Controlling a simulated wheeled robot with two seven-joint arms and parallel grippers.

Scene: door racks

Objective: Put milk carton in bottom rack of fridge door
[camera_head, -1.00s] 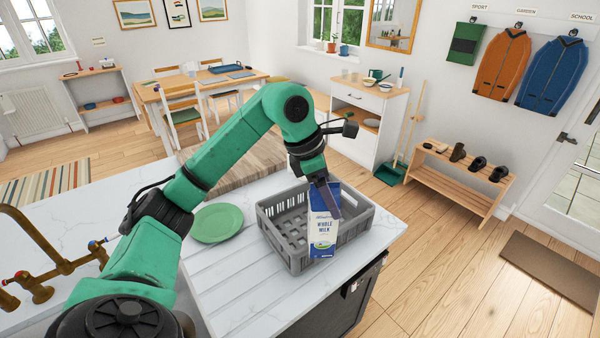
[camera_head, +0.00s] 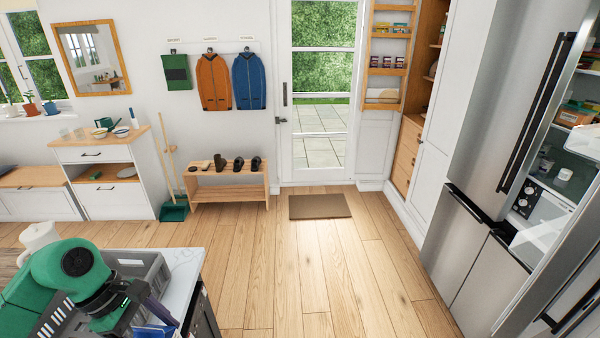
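My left gripper (camera_head: 140,312) is low at the left, beside the grey crate on the counter. A small blue and white part of the milk carton (camera_head: 158,328) shows at its fingers, cut off by the bottom edge. The gripper appears shut on the carton, though the fingers are mostly hidden. The steel fridge (camera_head: 490,110) stands at the right, with its interior partly visible through an opening. Clear racks show there, an upper one (camera_head: 584,143) and a lower one (camera_head: 540,240). The inside of the door is only partly in view. My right gripper is not in view.
The grey crate (camera_head: 150,268) sits on the white counter (camera_head: 188,270), whose corner ends at the lower left. Open wooden floor (camera_head: 300,270) lies between counter and fridge. A doormat (camera_head: 319,206), shoe bench (camera_head: 228,187) and glass door (camera_head: 321,110) are at the back.

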